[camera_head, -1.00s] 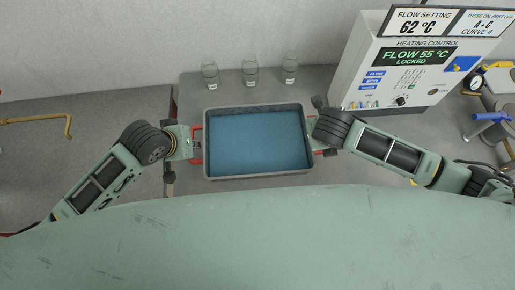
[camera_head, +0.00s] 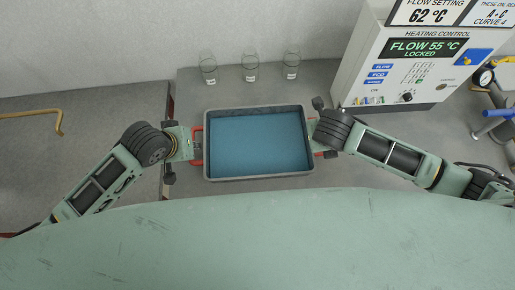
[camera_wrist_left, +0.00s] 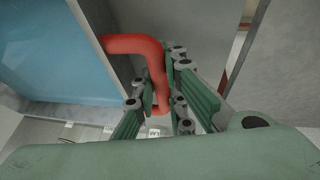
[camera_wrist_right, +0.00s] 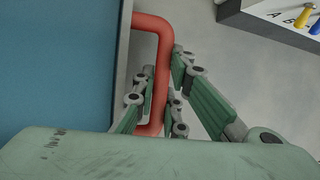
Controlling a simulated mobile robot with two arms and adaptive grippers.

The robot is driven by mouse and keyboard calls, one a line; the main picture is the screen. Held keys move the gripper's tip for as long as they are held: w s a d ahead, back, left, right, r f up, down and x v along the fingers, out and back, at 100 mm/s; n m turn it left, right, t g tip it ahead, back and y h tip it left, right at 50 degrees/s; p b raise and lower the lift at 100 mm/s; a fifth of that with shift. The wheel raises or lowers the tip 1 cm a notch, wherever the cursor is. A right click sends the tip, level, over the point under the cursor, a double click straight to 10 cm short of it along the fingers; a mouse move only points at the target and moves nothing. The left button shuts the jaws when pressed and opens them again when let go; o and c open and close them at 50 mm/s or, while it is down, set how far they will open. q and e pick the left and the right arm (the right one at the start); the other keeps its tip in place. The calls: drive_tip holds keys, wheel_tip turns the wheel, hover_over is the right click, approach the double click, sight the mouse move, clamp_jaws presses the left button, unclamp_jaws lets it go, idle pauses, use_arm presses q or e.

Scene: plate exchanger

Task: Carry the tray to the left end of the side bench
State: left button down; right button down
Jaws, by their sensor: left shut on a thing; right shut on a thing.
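The tray (camera_head: 258,178) is a grey rectangular tub with a blue inside and red handles at its left and right ends. In the head view it sits in the middle, in front of my body, over a grey bench top. My left gripper (camera_head: 195,146) is shut on the tray's left red handle, which shows in the left wrist view (camera_wrist_left: 137,44). My right gripper (camera_head: 315,135) is shut on the right red handle, seen in the right wrist view (camera_wrist_right: 163,60). The tray looks about level. I cannot tell its height above the bench.
Glass bottles stand along the back wall: a left one (camera_head: 208,70), a middle one (camera_head: 250,67) and a right one (camera_head: 291,66). A heating control box (camera_head: 410,75) stands at the back right. A yellow pipe (camera_head: 45,113) shows at the far left, above a grey surface (camera_head: 90,130).

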use_arm(q)
drive_tip(key=shift+d+f+b, duration=0.2)
drive_tip(key=shift+f+b, duration=0.2)
use_arm(e)
drive_tip(key=shift+a+f, duration=0.25)
drive_tip(key=shift+f, duration=0.25)
use_arm(q)
drive_tip(key=c, duration=2)
unclamp_jaws()
use_arm(e)
drive_tip(key=c, duration=2)
unclamp_jaws()
use_arm(q)
drive_tip(key=shift+o, duration=1)
drive_tip(key=shift+s+a, duration=0.1)
use_arm(e)
drive_tip(key=shift+o, duration=1)
drive_tip(key=shift+s+d, duration=0.1)
drive_tip(key=shift+d, duration=0.05)
use_arm(q)
drive_tip(key=v, duration=1.2)
use_arm(e)
drive_tip(key=shift+o, duration=0.7)
